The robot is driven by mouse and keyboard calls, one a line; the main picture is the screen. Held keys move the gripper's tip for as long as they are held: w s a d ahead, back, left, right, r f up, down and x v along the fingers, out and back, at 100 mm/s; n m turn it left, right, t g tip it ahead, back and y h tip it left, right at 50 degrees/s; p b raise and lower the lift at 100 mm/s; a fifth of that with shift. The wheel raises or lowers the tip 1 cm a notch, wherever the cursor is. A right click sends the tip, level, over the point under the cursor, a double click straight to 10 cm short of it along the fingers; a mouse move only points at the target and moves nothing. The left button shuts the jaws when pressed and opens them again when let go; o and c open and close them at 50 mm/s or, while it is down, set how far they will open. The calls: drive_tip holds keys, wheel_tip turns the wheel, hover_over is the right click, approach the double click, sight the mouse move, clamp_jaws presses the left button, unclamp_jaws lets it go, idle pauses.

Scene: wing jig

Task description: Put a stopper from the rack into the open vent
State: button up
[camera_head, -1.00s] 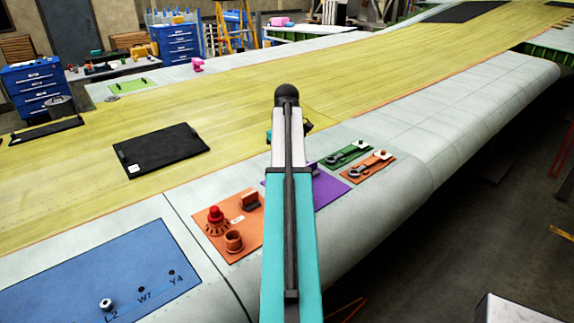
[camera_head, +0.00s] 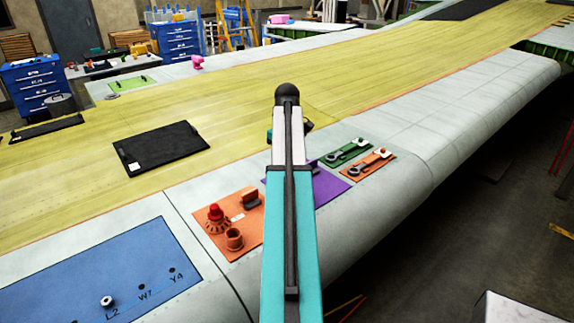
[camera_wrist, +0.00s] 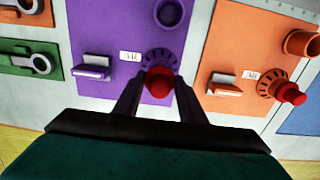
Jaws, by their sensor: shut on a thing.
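My gripper (camera_wrist: 158,98) is shut on a red stopper (camera_wrist: 158,82) in the wrist view. The stopper is in front of the toothed ring (camera_wrist: 160,60) on the purple panel (camera_wrist: 110,25); I cannot tell whether it touches the ring or sits in it. A round purple collar (camera_wrist: 169,13), dark reddish inside, is farther up that panel. The orange panel (camera_head: 213,238) has a red stopper (camera_head: 215,212) in its toothed ring and an open orange collar (camera_head: 234,238).
A blue panel (camera_head: 150,250) with marked holes and a metal fitting (camera_head: 107,301) is at the lower left. Green (camera_head: 340,153) and orange (camera_head: 360,172) panels with wrench-shaped parts are at the right. A black mat (camera_head: 160,148) lies on the yellow wing skin.

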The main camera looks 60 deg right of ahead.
drive_tip(key=shift+f+b, duration=0.45)
drive_tip(key=shift+f, duration=1.3)
idle(1.2)
drive_tip(key=o, duration=1.1)
drive_tip(key=shift+r, duration=0.2)
wheel_tip(320, 180, up, 12)
drive_tip(key=b, duration=0.3)
drive_tip(key=shift+r+b, duration=0.15)
drive_tip(key=shift+b, duration=0.15)
drive_tip(key=shift+r, duration=0.6)
